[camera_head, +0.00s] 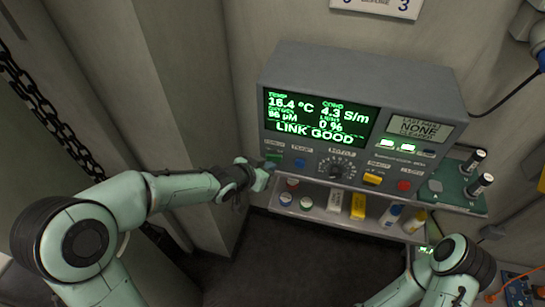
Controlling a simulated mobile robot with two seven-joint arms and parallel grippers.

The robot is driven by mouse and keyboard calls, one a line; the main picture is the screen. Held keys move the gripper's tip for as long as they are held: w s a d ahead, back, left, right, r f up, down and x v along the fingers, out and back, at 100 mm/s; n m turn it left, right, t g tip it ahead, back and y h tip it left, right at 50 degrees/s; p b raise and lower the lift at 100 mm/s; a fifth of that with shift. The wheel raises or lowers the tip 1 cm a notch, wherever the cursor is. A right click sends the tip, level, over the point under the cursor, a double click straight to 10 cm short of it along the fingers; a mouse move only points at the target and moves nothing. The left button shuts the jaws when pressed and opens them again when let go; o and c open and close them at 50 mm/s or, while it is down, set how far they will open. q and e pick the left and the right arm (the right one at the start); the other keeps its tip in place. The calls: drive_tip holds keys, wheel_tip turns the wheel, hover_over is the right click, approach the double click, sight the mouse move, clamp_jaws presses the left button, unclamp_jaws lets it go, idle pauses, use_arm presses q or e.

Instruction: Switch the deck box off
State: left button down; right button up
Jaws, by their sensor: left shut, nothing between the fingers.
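The deck box (362,78) is a grey unit on the wall. Its lit screen (320,117) reads LINK GOOD with green figures. A green-marked control (273,157) sits at the lower left of its front panel. My left gripper (264,176) is shut and empty, just below that control at the panel's left edge; I cannot tell whether it touches the box. Right of it are a blue button (300,163), a dark round knob (336,169), a yellow button (372,179) and a red button (404,185). My right arm shows at lower right, its gripper out of view.
A shelf (330,215) under the box holds several small containers, including a yellow one (358,205). A chain (45,115) hangs at the left. The dark floor below the shelf looks clear.

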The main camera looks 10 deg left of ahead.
idle(0.8)
use_arm(q)
drive_tip(key=shift+w, duration=0.45)
drive_tip(key=shift+w+a+p, duration=0.1)
drive_tip(key=shift+p, duration=0.25)
idle(0.4)
drive_tip(key=shift+s+d+b, duration=0.25)
drive_tip(key=shift+s+b, duration=0.15)
drive_tip(key=shift+s, duration=0.1)
